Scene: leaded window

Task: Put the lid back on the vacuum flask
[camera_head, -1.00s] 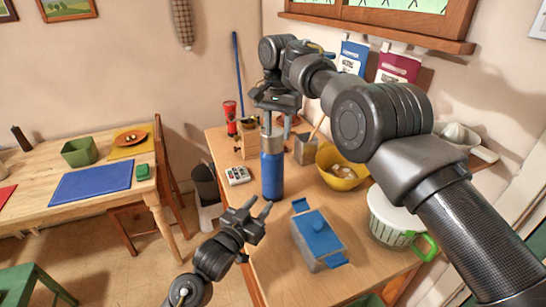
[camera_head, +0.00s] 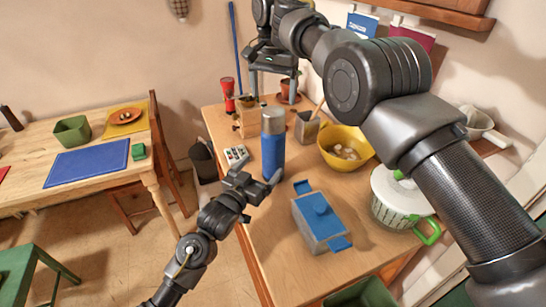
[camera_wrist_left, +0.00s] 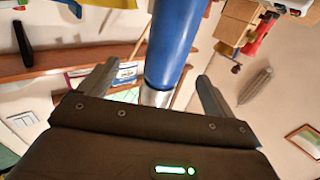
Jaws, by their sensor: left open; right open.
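The vacuum flask (camera_head: 272,158) stands upright on the wooden worktop, with a blue body and a silver upper part. A silver-grey cap, which looks like the lid (camera_head: 272,114), sits on its top; I cannot tell how tightly it fits. My right gripper (camera_head: 270,98) is open and empty above the flask, fingers pointing down. My left gripper (camera_head: 262,184) is open low beside the flask, on its near side. In the left wrist view the flask (camera_wrist_left: 175,45) appears upside down between the spread fingers, with no visible grip.
A remote-like device (camera_head: 236,156) lies left of the flask. A red object (camera_head: 228,94) stands behind.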

